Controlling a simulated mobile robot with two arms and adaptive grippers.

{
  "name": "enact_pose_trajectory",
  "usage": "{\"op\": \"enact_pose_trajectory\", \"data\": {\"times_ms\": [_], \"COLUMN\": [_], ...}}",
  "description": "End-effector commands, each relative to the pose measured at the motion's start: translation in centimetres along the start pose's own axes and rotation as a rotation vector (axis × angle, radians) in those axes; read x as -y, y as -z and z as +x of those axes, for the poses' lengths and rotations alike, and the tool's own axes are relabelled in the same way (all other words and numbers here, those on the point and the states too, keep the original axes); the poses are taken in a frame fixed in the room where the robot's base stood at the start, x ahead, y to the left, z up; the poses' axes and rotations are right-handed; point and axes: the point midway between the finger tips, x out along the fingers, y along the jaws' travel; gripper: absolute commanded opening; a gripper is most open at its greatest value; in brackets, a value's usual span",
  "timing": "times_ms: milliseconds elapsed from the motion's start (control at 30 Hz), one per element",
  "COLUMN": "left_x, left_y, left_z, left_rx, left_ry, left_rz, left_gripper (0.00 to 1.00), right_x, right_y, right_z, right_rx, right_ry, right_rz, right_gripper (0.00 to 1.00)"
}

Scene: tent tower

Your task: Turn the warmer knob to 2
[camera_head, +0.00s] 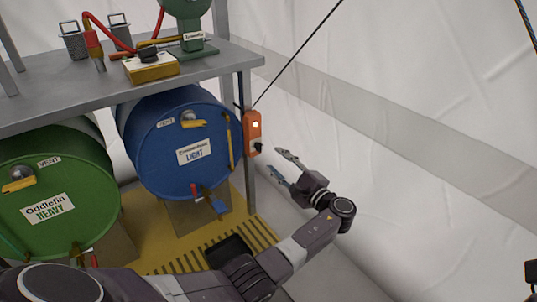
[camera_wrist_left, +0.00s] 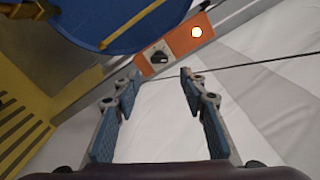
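The warmer is an orange box (camera_head: 252,126) fixed to the front right post of the shelf, with a lit light near its top. Its black knob (camera_head: 258,147) sits on a pale dial at the lower end. In the left wrist view the knob (camera_wrist_left: 158,57) shows beyond the fingertips, a little left of the middle between them. The dial markings are too small to read. My left gripper (camera_head: 281,160) is open and empty, to the right of the knob and apart from it; its two fingers also show in the left wrist view (camera_wrist_left: 160,75).
A blue drum (camera_head: 180,145) and a green drum (camera_head: 50,195) lie under the grey shelf (camera_head: 220,60). A dark cable (camera_head: 300,48) runs from the warmer up to the right. A white tent wall (camera_head: 400,140) stands at right. The space between gripper and knob looks clear.

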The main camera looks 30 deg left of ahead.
Motion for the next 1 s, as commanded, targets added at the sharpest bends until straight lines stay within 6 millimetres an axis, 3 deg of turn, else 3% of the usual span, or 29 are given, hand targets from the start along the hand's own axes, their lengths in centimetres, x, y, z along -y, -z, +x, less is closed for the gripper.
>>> {"op": "enact_pose_trajectory", "data": {"times_ms": [100,300,833,933,1000], "left_x": [0.0,0.0,0.0,-1.2,-3.6], "left_y": [0.1,0.0,0.0,-0.1,-0.2], "left_z": [-2.2,-4.1,-4.3,-4.4,-4.5], "left_rx": [-0.002,0.000,0.001,-0.010,-0.030], "left_ry": [-0.001,0.000,-0.001,-0.029,-0.084], "left_rz": [0.000,0.001,0.000,-0.013,-0.042], "left_gripper": [0.39,0.39,0.39,0.39,0.39], "right_x": [0.0,0.0,0.0,0.0,0.0], "right_y": [0.0,0.0,0.0,0.0,0.0], "right_z": [0.0,0.0,0.0,0.0,0.0], "right_rx": [0.001,0.001,0.001,0.001,0.001], "right_ry": [-0.001,-0.001,-0.001,-0.001,-0.001], "right_rz": [0.000,0.000,0.000,0.000,0.000], "right_gripper": [0.67,0.67,0.67,0.67,0.67]}}
